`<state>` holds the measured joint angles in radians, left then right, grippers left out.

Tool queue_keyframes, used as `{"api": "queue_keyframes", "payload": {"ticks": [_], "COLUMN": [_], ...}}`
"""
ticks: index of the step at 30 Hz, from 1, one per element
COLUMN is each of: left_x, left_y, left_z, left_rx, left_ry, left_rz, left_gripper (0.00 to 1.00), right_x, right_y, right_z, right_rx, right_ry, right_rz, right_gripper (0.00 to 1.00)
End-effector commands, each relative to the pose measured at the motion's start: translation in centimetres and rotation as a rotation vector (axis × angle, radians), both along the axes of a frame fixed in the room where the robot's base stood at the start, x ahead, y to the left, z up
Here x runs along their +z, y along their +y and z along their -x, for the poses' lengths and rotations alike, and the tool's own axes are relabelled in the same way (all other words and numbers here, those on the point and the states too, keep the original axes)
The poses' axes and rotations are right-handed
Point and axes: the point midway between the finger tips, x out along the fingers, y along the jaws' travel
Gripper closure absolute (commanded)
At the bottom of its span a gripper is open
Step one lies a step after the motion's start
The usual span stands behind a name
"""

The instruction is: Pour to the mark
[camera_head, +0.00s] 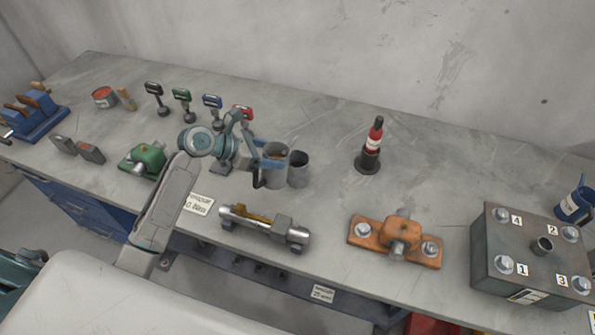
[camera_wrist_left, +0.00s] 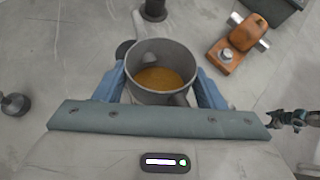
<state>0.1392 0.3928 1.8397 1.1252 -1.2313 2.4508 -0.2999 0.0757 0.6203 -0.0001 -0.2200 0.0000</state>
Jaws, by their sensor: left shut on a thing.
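My left gripper (camera_head: 268,162) is shut on a grey metal cup (camera_head: 275,178), with its blue fingers on either side of the rim. In the left wrist view the held cup (camera_wrist_left: 161,98) is nearly upright and has amber-brown contents (camera_wrist_left: 160,78) low inside. A second, darker cup (camera_head: 298,169) stands right beside it in the head view. I cannot tell whether the two cups touch, and no mark can be made out on either.
An orange bracket (camera_head: 398,238), a metal bar fixture (camera_head: 264,228) and a numbered steel block (camera_head: 530,255) line the front. A green clamp (camera_head: 146,160) is at left. The bench between cups and bottle is clear.

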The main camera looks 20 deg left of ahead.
Motion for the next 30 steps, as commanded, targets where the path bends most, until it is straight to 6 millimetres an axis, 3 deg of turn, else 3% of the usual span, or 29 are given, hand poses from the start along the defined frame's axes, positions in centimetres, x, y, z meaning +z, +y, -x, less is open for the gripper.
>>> {"api": "queue_keyframes", "payload": {"ticks": [30], "left_x": [0.5], "left_y": [-0.03], "left_z": [-0.06], "left_rx": [0.0], "left_ry": [0.045], "left_rz": [-0.02], "left_gripper": [0.72], "right_x": [0.05], "right_y": [-0.55], "right_z": [0.01], "right_rx": [0.001], "right_ry": [0.0], "right_rz": [0.006], "right_gripper": [0.17]}}
